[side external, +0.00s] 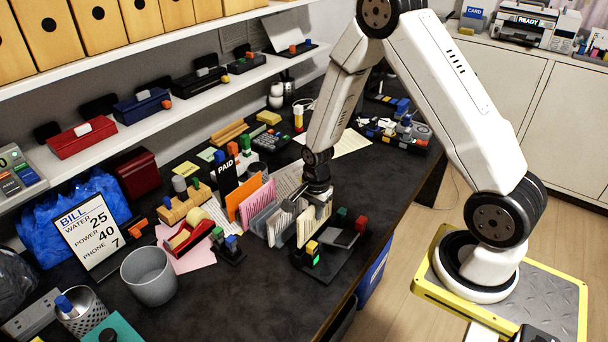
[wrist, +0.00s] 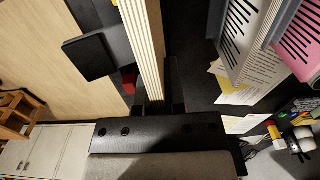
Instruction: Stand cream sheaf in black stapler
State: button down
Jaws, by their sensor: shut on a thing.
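The cream sheaf (side external: 310,229) is upright and shows as a ribbed, edge-on strip in the wrist view (wrist: 145,45). My gripper (side external: 316,196) is shut on it from above. The black stapler (side external: 340,262), which I take to be the dark device near the table's front edge, has a lit green light, a yellow block and a flat dark pad. In the side view the sheaf is at its left part; I cannot tell whether its lower edge is seated. The pad (wrist: 90,57) and a red block also show in the wrist view, left of the sheaf.
A grey sorter (side external: 264,217) with orange, pink and white papers stands close left of the sheaf. A red tape dispenser (side external: 190,238), a grey cup (side external: 150,275) and a bill sign (side external: 90,232) lie farther left. The front table edge is close to the stapler.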

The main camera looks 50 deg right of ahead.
aim_at(315, 226)
jog(key=shift+f, duration=0.6)
dwell(0.8)
jog(key=shift+f, duration=0.3)
jog(key=shift+f, duration=1.95)
dwell(1.1)
jog(key=c, duration=0.6)
grip_release()
jog(key=shift+r, duration=0.1)
jog(key=shift+r, duration=3.85)
